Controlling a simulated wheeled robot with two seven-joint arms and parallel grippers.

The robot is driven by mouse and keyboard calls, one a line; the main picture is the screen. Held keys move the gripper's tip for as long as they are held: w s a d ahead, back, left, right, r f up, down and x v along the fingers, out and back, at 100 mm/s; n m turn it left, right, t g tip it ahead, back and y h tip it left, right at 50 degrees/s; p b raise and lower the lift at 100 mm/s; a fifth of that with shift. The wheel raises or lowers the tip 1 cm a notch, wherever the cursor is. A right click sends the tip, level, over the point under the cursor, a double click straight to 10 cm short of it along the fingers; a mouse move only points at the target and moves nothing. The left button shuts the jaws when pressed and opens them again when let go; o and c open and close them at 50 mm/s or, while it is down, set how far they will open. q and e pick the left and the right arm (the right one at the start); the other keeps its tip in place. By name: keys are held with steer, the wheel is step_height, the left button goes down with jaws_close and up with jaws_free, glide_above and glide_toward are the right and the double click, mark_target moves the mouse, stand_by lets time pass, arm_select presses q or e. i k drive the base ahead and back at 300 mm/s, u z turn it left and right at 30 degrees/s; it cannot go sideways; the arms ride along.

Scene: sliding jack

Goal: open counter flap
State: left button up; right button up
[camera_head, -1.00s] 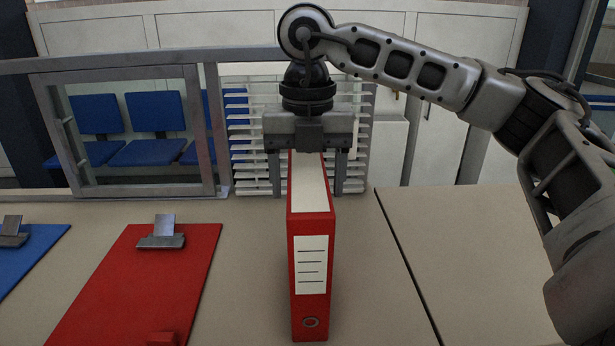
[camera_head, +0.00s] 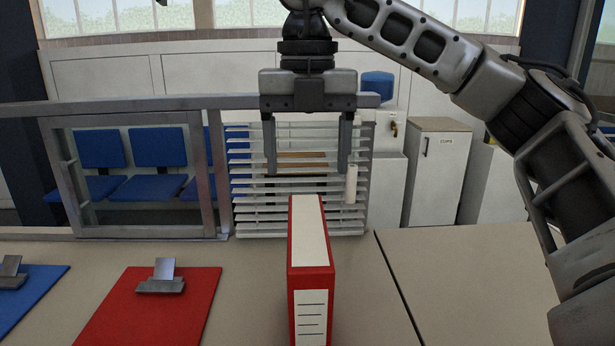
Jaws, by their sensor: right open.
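The counter (camera_head: 255,290) is beige. A dark seam runs toward me across it, and the flat panel right of it looks like the counter flap (camera_head: 480,275); it lies level with the rest. A red binder (camera_head: 310,238) stands upright on the counter just left of the seam, its labelled spine facing me. My right gripper (camera_head: 307,170) is open and empty, pointing down above the far end of the binder, clear of it. My left gripper is not in view.
A red clipboard (camera_head: 150,312) and a blue clipboard (camera_head: 35,290) lie at left. A metal-framed window (camera_head: 138,228) and white slatted blinds (camera_head: 255,215) stand along the back edge. Beyond are blue chairs (camera_head: 158,150) and a white cabinet (camera_head: 437,170). The panel's visible top is clear.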

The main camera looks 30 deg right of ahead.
mark_target(487, 284)
steer(key=k, duration=1)
